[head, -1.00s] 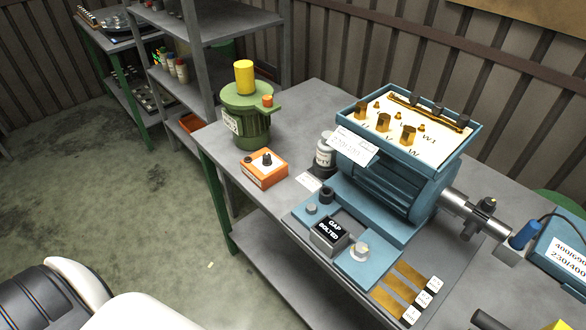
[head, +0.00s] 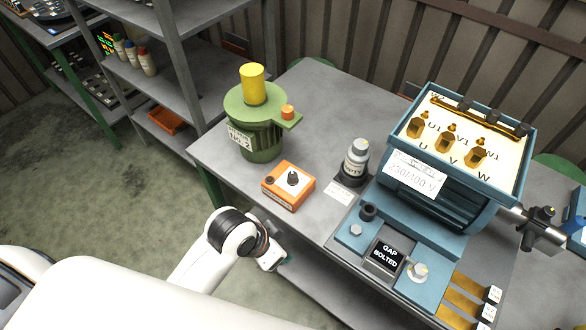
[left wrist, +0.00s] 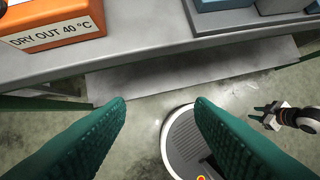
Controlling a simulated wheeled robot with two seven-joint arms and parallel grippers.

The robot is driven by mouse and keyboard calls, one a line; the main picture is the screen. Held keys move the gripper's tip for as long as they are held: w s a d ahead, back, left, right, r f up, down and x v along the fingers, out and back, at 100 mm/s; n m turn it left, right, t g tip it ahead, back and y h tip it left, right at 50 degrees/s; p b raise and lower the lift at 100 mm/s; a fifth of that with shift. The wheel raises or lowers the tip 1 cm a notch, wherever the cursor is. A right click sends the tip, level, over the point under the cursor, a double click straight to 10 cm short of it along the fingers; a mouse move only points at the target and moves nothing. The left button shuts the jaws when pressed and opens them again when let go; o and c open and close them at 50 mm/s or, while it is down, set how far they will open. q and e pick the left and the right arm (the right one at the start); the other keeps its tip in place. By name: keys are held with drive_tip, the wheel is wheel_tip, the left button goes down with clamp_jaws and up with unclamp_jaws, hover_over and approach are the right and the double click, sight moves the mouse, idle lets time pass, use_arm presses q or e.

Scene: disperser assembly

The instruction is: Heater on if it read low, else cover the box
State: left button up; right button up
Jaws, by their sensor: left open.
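The orange heater box (head: 287,196) with a dark knob on a white dial sits on the bench. In the left wrist view its front (left wrist: 62,30) reads "DRY OUT 40 °C". The blue motor's terminal box (head: 402,150) is uncovered, showing brass terminals marked U, V, W. My left gripper (head: 279,262) is beside the bench's near edge, in front of and apart from the heater box. In the left wrist view its green fingers (left wrist: 160,110) are apart with nothing between them. My right gripper (left wrist: 262,114) shows small there, fingers apart. The knob's setting is too small to tell.
A green canister (head: 260,140) with a yellow top stands behind the heater. A grey bottle (head: 356,160) stands between heater and motor. A "GAP BOLTED" block (head: 385,257) and brass strips (head: 462,305) lie in front. A blue device (head: 577,222) is cut off at right. Shelves (head: 160,80) stand left.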

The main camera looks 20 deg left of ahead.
use_arm(q)
drive_tip(key=w+d+r+m+h, duration=0.1)
drive_tip(key=w+d+r+m, duration=0.2)
drive_tip(key=w+d+m, duration=0.15)
wheel_tip(320, 180, up, 10)
drive_tip(key=m+g+y, duration=0.4)
drive_tip(key=m, duration=0.7)
hover_over(293, 174)
wheel_tip(293, 174, down, 10)
drive_tip(key=p, duration=0.2)
drive_tip(key=shift+p, duration=0.3)
drive_tip(key=shift+f, duration=0.7)
drive_tip(key=c, duration=1)
